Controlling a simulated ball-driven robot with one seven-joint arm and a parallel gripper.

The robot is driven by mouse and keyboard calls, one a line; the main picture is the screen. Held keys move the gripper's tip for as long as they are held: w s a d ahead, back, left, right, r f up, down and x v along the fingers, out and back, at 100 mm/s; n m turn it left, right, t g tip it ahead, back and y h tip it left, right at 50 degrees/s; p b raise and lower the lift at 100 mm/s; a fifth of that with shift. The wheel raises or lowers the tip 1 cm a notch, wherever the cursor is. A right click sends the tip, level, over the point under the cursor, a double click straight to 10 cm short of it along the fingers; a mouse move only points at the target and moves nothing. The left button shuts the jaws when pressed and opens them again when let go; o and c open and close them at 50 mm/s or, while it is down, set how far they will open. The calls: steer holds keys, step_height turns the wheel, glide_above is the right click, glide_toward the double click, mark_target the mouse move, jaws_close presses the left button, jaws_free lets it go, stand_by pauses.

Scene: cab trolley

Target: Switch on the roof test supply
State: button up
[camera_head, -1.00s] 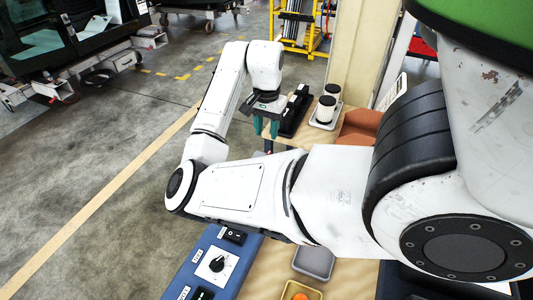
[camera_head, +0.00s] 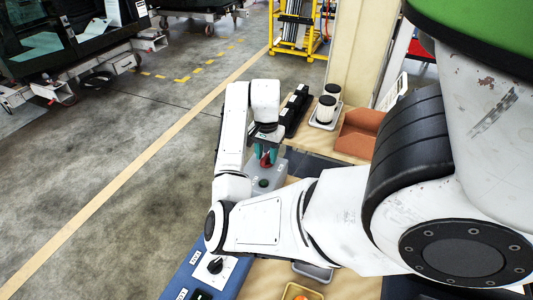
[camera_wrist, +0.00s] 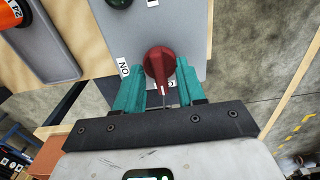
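The red rotary switch (camera_wrist: 160,62) sits on a grey box (camera_head: 280,176) on the bench; it also shows in the head view (camera_head: 265,162). An ON label (camera_wrist: 123,69), upside down in the wrist view, is beside the knob. A second label near the right finger is partly hidden. A round dark green button (camera_head: 263,183) is on the same box. My gripper (camera_wrist: 158,88) is open, with its teal fingers on either side of the knob's handle. Gaps show between the fingers and the handle. My gripper (camera_head: 266,156) is over the box in the head view.
A black unit (camera_head: 294,110), white cylinders (camera_head: 326,108) and an orange-brown bin (camera_head: 357,135) stand behind the box. A blue panel with a black dial (camera_head: 214,266) lies in front. A grey tray (camera_wrist: 45,45) is beside the box. Open floor is at left.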

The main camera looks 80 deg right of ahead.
steer(key=shift+c, duration=0.3)
jaws_close()
steer(key=shift+m, duration=0.3)
steer(key=m, duration=0.3)
steer(key=shift+m, duration=0.4)
steer(key=m, duration=0.4)
steer(key=m+b, duration=0.1)
steer(key=m, duration=0.4)
steer(key=shift+m+b, duration=0.85)
steer(key=shift+m, duration=1.35)
